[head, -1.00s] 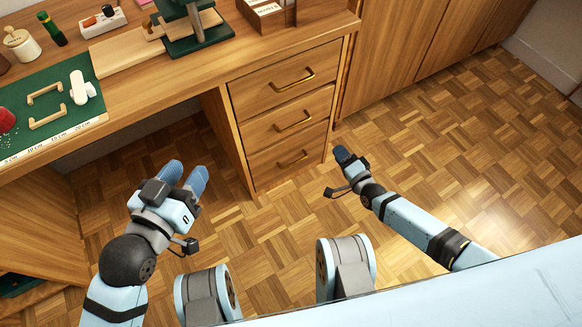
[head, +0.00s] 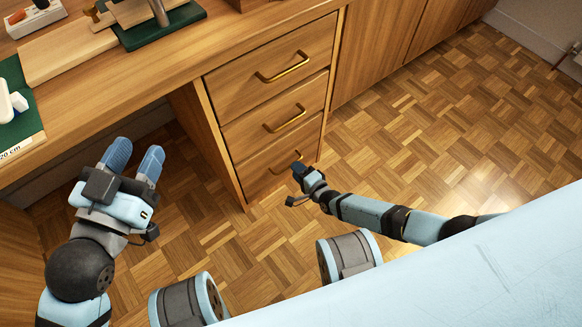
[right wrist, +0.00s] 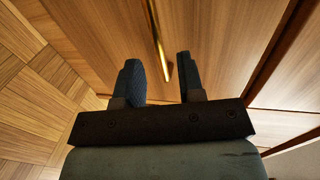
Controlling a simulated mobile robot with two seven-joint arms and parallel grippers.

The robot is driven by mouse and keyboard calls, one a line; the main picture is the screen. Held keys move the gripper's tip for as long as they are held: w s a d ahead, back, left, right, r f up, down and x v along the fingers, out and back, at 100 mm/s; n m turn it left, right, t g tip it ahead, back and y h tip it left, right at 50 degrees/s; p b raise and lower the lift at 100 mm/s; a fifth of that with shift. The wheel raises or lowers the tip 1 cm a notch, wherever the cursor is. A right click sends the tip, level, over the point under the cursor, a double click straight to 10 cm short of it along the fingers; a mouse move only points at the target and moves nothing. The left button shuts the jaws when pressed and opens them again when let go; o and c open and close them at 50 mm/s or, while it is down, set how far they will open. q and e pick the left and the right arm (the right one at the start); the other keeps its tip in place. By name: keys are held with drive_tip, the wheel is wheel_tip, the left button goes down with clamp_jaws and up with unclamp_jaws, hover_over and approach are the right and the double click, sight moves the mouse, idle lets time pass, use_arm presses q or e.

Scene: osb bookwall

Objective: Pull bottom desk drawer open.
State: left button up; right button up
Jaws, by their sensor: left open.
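The desk's bottom drawer (head: 262,178) is shut, below two more shut drawers. Its brass handle (head: 285,160) is partly hidden behind my right gripper (head: 297,168), which is at the drawer front. In the right wrist view my right gripper's two fingers (right wrist: 160,80) are apart, with the brass handle (right wrist: 156,38) running down between them in the picture. I cannot tell how deep the handle lies between them; neither finger looks closed on it. My left gripper (head: 134,155) is open and empty, over the floor to the left of the drawers.
The top drawer (head: 270,65) and middle drawer (head: 275,118) have similar brass handles. The wooden desk top (head: 130,85) holds a green mat (head: 22,125) and boards. Wood cabinets (head: 375,50) stand right of the desk. The parquet floor (head: 420,150) before them is clear.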

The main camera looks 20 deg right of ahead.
use_arm(q)
drive_tip(key=shift+w+a+r+m+h+b, duration=0.15)
drive_tip(key=shift+w+a+m+h+b, duration=0.2)
drive_tip(key=shift+m+b, duration=0.3)
use_arm(e)
drive_tip(key=shift+x, duration=1.95)
use_arm(q)
drive_tip(key=shift+d, duration=0.1)
use_arm(e)
clamp_jaws()
